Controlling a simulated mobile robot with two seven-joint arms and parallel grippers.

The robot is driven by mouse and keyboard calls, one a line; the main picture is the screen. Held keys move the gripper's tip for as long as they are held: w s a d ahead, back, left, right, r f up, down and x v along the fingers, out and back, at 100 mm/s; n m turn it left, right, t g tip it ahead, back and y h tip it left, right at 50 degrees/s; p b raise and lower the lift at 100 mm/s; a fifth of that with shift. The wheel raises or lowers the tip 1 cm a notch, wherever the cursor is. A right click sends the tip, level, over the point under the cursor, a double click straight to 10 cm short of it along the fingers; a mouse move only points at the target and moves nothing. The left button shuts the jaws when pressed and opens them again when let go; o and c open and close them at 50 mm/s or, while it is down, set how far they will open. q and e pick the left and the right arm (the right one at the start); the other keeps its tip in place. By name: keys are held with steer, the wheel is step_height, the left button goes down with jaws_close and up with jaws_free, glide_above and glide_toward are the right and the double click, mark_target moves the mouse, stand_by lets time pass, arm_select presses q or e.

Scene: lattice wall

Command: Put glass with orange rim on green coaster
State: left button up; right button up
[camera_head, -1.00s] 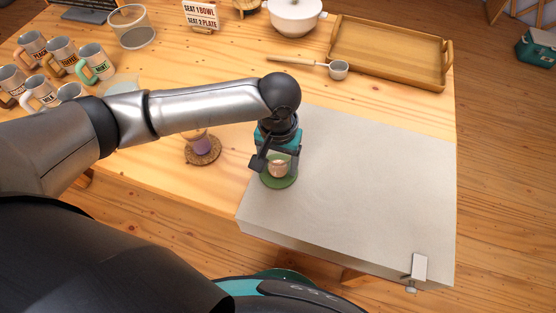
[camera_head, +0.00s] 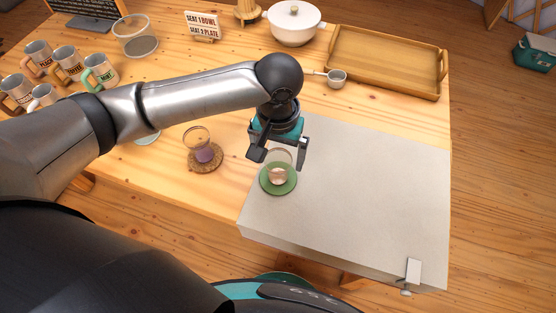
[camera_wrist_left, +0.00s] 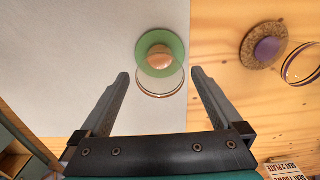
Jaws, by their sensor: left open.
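The glass with the orange rim (camera_head: 278,175) stands upright on the green coaster (camera_head: 280,191), with a peach-coloured content in its bottom. In the left wrist view the glass (camera_wrist_left: 160,60) is seen from above, its base within the green coaster (camera_wrist_left: 147,41). My left gripper (camera_head: 280,160) is open and empty; its fingers are above and behind the glass, apart from it as far as I can tell. My right gripper is not in view.
The green coaster lies on a grey mat (camera_head: 350,200) near its left edge. A glass with purple content (camera_head: 203,152) stands on a cork coaster (camera_head: 207,168) to the left. Mugs (camera_head: 66,62), a wooden tray (camera_head: 385,62) and a white pot (camera_head: 293,25) are farther back.

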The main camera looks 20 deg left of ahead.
arm_select(q)
step_height(320, 180, up, 6)
steer(key=shift+f+p, duration=0.2)
steer(key=shift+p, duration=0.55)
